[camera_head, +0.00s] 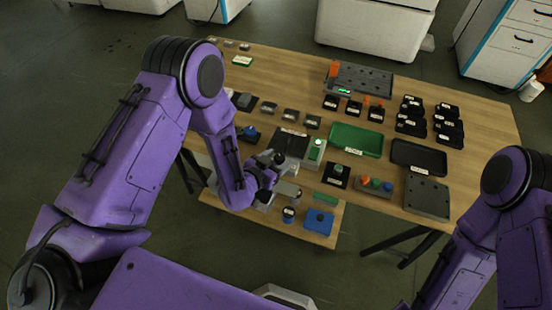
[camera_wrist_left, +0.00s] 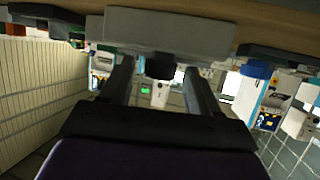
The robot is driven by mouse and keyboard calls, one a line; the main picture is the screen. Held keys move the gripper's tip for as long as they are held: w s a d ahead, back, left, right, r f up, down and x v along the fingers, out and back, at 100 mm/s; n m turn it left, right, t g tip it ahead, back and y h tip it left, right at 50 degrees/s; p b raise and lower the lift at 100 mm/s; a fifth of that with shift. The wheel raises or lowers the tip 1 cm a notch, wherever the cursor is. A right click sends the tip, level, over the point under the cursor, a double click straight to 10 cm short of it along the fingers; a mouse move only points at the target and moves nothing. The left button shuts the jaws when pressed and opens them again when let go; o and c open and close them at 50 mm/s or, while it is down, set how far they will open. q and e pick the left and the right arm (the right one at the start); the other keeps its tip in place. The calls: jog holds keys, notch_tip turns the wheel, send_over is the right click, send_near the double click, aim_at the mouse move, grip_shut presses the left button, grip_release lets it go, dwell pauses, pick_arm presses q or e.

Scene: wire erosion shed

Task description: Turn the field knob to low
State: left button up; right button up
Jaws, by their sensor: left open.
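My left gripper (camera_head: 275,172) is at the front edge of the table, close to a grey unit with a black part (camera_head: 291,142) on top. It also shows in the left wrist view (camera_wrist_left: 158,80), its two fingers apart and open. A dark knob (camera_wrist_left: 160,67) on the underside or face of a light grey block (camera_wrist_left: 160,32) shows between the fingers; I cannot read a label or its setting. Whether the fingers touch the knob cannot be told. In the head view the arm and gripper hide this knob. My right gripper is out of view.
A green tray (camera_head: 356,141), a black tray (camera_head: 418,156) and several small black boxes lie farther right on the wooden table (camera_head: 470,112). A lower shelf (camera_head: 262,220) holds a blue box (camera_head: 319,222).

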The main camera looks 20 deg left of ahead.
pick_arm(q)
jog(key=c, duration=1)
jog(key=shift+c, duration=0.2)
jog(key=n+y, duration=0.3)
jog(key=shift+d+t, duration=0.3)
jog(key=shift+t, duration=0.1)
jog(key=shift+d+n+g+y, duration=0.2)
jog(key=shift+n+g+y, duration=0.1)
jog(key=shift+n+y, duration=1.25)
jog(key=shift+y, duration=0.35)
jog(key=o, duration=1)
jog(key=shift+o, duration=0.2)
